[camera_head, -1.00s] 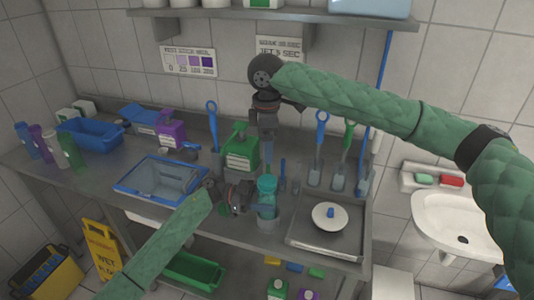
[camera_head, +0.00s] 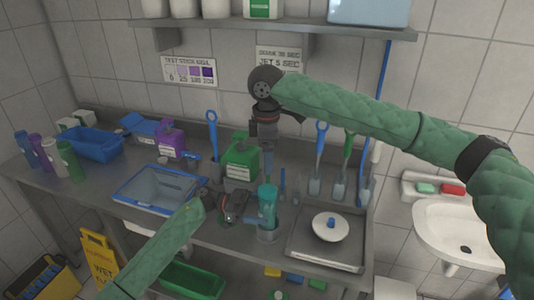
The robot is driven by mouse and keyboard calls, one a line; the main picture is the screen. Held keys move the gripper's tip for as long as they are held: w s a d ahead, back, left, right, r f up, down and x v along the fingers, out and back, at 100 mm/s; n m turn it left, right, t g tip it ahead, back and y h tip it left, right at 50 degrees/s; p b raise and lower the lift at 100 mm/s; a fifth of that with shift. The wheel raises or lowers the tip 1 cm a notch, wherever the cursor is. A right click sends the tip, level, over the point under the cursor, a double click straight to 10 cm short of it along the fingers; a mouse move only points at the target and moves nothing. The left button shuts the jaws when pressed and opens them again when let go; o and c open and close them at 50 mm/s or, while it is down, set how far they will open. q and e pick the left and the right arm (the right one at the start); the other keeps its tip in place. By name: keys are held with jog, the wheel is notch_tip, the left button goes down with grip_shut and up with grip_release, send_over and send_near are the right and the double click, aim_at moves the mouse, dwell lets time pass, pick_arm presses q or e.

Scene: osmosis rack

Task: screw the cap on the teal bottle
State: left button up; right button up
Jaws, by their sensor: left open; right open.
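The teal bottle (camera_head: 268,208) stands upright near the front edge of the steel bench, its lower end in or behind a clear, greyish holder. Its top looks teal, but I cannot make out a separate cap or how it is seated. My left gripper (camera_head: 243,208) is open, low beside the bottle on its left, with a small gap between them. My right gripper (camera_head: 268,168) is open and points down above and just behind the bottle's top. Its fingertips are small and partly blend into the background.
A green jug (camera_head: 241,160) stands behind my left gripper. A blue-rimmed tray (camera_head: 158,190) lies to the left. A metal tray (camera_head: 326,250) with a white lid (camera_head: 330,227) lies to the right. Blue and green-handled tools (camera_head: 318,160) lean along the back.

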pick_arm(q)
jog(key=shift+b+v, duration=1.05)
jog(key=shift+v, duration=1.9)
pick_arm(e)
jog(key=shift+f, duration=1.4)
pick_arm(q)
jog(key=shift+f, duration=0.15)
